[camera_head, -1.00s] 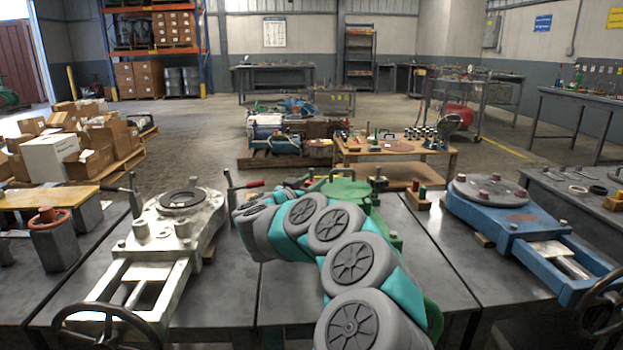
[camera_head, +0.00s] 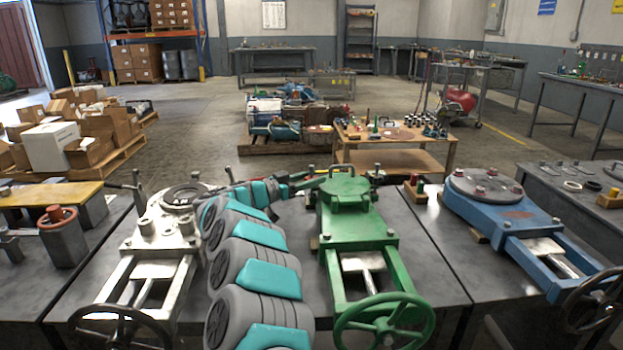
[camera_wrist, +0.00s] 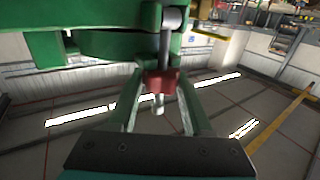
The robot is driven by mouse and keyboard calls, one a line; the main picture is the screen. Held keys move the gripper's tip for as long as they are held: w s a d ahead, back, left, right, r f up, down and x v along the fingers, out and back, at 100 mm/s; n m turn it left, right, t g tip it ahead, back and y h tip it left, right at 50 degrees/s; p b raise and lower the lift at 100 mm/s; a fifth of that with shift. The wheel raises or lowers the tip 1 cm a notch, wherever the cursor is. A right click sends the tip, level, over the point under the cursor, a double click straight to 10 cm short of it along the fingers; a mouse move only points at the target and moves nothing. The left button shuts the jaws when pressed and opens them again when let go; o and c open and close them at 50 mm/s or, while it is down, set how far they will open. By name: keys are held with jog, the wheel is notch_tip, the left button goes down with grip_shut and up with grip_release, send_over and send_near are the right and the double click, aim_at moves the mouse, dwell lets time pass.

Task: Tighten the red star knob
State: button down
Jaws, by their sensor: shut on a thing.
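The red star knob (camera_wrist: 161,83) sits in the middle of the wrist view, on a metal stem below a green flange. My gripper (camera_wrist: 160,100) has a finger on each side of the knob and is shut on it. The stem's lower tip pokes out below the knob. In the head view my arm reaches up to the left side of the green valve (camera_head: 350,230), near its round top cover. My gripper (camera_head: 318,173) is small there, and the knob cannot be made out.
A pale valve (camera_head: 160,235) stands left of the green one, and a blue valve (camera_head: 510,215) stands to the right, all on grey benches. The green handwheel (camera_head: 384,322) juts toward me. A wooden table (camera_head: 392,160) with small parts stands behind.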

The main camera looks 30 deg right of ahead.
jog(key=shift+f+m+g, duration=0.1)
jog(key=shift+m+g, duration=0.2)
jog(key=shift+g, duration=0.2)
jog(key=shift+c, duration=1.6)
grip_release()
jog(key=shift+n+t, duration=0.8)
jog(key=shift+t, duration=0.5)
